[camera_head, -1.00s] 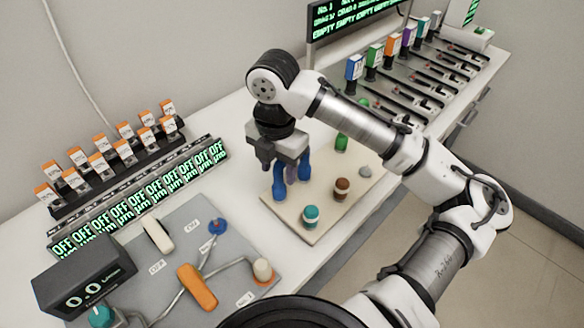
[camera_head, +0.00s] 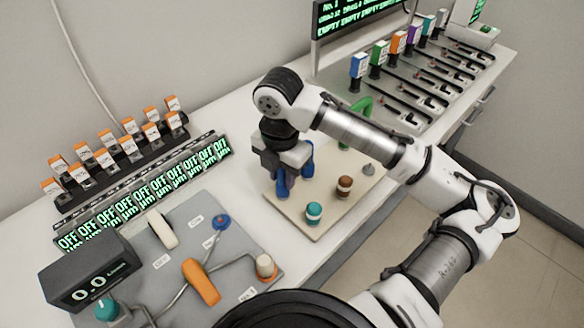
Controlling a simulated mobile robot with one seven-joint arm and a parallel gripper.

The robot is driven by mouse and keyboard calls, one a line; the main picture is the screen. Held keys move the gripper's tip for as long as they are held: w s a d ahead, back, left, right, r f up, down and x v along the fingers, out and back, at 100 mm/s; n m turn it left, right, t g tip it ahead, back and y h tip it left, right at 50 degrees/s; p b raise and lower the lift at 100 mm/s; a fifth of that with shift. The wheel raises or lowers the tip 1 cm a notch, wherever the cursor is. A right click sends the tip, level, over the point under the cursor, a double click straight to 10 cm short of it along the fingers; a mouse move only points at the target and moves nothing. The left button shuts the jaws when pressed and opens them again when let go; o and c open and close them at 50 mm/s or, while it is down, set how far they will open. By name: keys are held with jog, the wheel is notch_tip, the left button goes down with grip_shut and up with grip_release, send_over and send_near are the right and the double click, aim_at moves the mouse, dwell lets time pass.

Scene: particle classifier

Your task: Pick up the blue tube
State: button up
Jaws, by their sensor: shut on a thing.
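My gripper (camera_head: 294,172) is over the back left part of the beige board (camera_head: 318,227), pointing down, with blue fingers apart. It is shut on a narrow thing between the fingers, seemingly a tube. That thing is mostly hidden, and its colour is hard to tell from the blue fingers. I see no separate blue tube on the board. I cannot tell whether the held thing touches the board.
A teal-topped piece (camera_head: 314,212), a brown piece (camera_head: 344,187) and a grey piece (camera_head: 369,169) stand on the board close to my gripper. A control panel (camera_head: 180,240) lies to the left. Orange-capped containers (camera_head: 125,143) line the back left. Coloured units (camera_head: 378,55) stand at the back right.

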notch_tip(320, 180, up, 20)
dwell(0.6)
jog(key=shift+r, duration=0.15)
jog(key=shift+r+p, duration=2.2)
jog(key=shift+p, duration=0.6)
notch_tip(320, 180, up, 3)
jog(key=p, duration=0.4)
